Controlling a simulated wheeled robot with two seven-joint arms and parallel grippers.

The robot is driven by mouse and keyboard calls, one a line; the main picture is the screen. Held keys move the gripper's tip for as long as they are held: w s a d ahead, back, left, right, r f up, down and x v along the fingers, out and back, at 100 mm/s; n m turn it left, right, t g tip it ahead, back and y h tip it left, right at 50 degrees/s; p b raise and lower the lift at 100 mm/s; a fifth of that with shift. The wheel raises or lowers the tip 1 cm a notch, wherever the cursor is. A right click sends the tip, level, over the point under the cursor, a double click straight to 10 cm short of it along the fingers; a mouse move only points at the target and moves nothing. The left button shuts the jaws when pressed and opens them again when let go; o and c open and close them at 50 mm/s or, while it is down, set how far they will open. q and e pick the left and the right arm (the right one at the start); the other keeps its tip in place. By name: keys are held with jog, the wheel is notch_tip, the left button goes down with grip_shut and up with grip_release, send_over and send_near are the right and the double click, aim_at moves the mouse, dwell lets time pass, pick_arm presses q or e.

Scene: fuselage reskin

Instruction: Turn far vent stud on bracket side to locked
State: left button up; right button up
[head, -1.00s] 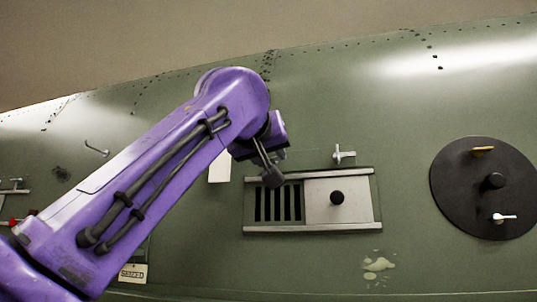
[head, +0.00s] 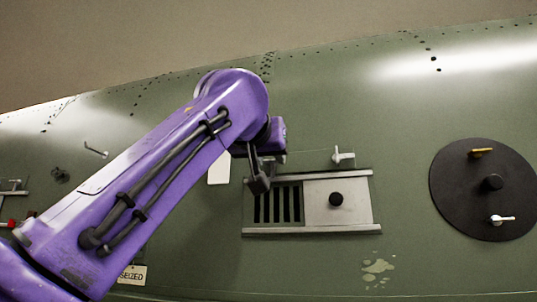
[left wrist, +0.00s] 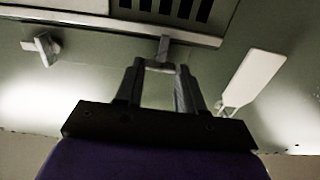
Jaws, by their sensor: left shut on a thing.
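The vent (head: 310,203) is a grey framed panel with dark slots at left and a black knob (head: 336,199). One winged stud (head: 343,157) stands above its right part; it also shows at the left of the left wrist view (left wrist: 42,48). My left gripper (head: 259,184) is at the vent's upper left corner. In the left wrist view, its fingers (left wrist: 160,72) are shut on a second grey stud (left wrist: 163,48) beside the vent rail. The arm and fingers hide this stud in the head view. My right gripper is not in view.
A white tag (head: 219,168) hangs left of the vent and also shows in the left wrist view (left wrist: 250,78). A round black plate (head: 485,190) with yellow and white handles is at right. A "SEIZED" label (head: 132,274) is low at left.

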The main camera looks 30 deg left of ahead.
pick_arm(q)
jog(key=o, duration=1)
jog(key=shift+f, duration=0.1)
jog(key=shift+o, duration=0.2)
jog(key=shift+w, duration=0.2)
jog(key=b+v, duration=0.3)
jog(key=v, duration=0.7)
jog(key=shift+s, duration=0.25)
